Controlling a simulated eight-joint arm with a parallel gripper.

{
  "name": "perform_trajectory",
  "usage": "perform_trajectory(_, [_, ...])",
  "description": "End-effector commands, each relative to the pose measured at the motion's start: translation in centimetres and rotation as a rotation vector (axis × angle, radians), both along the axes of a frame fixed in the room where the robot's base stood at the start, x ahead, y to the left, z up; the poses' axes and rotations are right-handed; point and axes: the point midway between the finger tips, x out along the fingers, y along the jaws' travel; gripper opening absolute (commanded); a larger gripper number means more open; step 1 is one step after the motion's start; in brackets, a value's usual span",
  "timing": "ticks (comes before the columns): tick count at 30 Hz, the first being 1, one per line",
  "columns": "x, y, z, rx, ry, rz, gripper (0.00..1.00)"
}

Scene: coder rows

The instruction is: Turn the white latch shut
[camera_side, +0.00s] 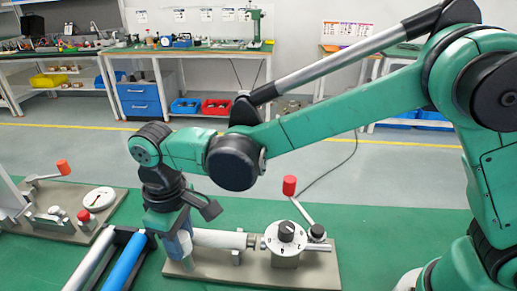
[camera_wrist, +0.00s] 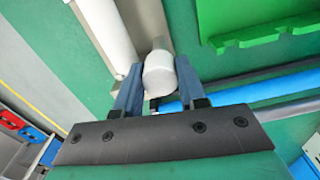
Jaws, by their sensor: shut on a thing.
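My gripper (camera_wrist: 158,85) has its two blue fingers closed on the sides of a white, rounded piece, which I take to be the white latch (camera_wrist: 159,72). In the side view my gripper (camera_side: 180,243) points down at the left end of a grey base plate (camera_side: 205,273). There the fingers hide most of what they hold. A white horizontal cylinder (camera_side: 222,238) runs from beside the fingers toward a round white dial (camera_side: 286,235) with a black knob. How far the latch is turned cannot be told.
A lever with a red knob (camera_side: 289,186) rises behind the dial. A blue bar (camera_side: 124,263) and a dark rail lie left of the gripper. A second plate with a red-knobbed lever (camera_side: 63,167) stands at far left.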

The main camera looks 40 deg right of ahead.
Motion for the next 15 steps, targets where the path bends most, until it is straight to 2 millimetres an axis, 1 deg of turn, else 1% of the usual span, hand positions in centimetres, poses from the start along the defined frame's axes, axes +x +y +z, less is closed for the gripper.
perform_trajectory(6, [0.00,0.00,0.06,-0.001,0.001,-0.203,0.00])
perform_trajectory(15, [0.00,0.00,0.07,-0.001,0.001,-0.460,0.00])
